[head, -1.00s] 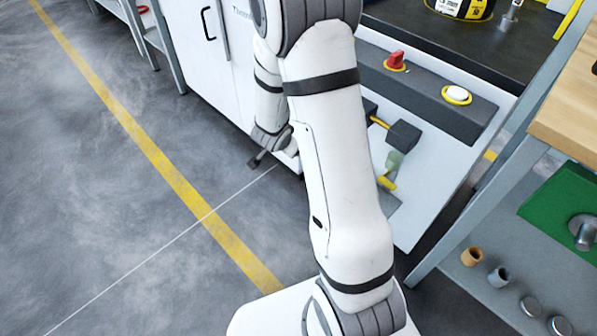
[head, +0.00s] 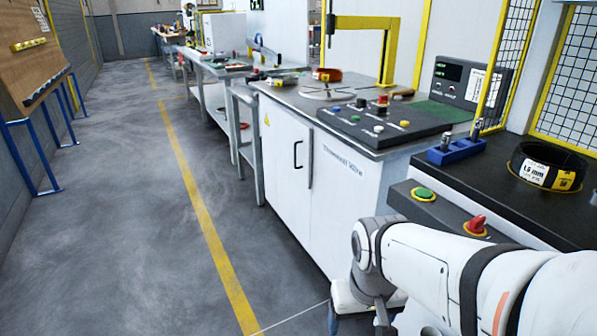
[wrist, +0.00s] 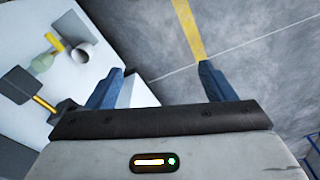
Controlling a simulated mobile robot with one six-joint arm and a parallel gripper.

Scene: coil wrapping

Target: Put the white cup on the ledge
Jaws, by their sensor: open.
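In the wrist view, a whitish cup-like object (wrist: 84,56) with a dark opening sits on a pale surface (wrist: 108,30) at the upper left. I take it for the white cup. My gripper (wrist: 162,70) is open, with dark blue fingers apart and nothing held between them. The cup-like object is beyond and to the left of the left finger, not between the fingers. I cannot make out the cup in the head view. I cannot tell which surface is the ledge.
A green bulb-shaped item (wrist: 42,63) and a dark tool with a yellow handle (wrist: 42,103) lie near the cup-like object. In the head view, a black coil (head: 548,168) and a blue holder (head: 455,150) stand on the dark bench. The floor aisle (head: 110,230) is clear.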

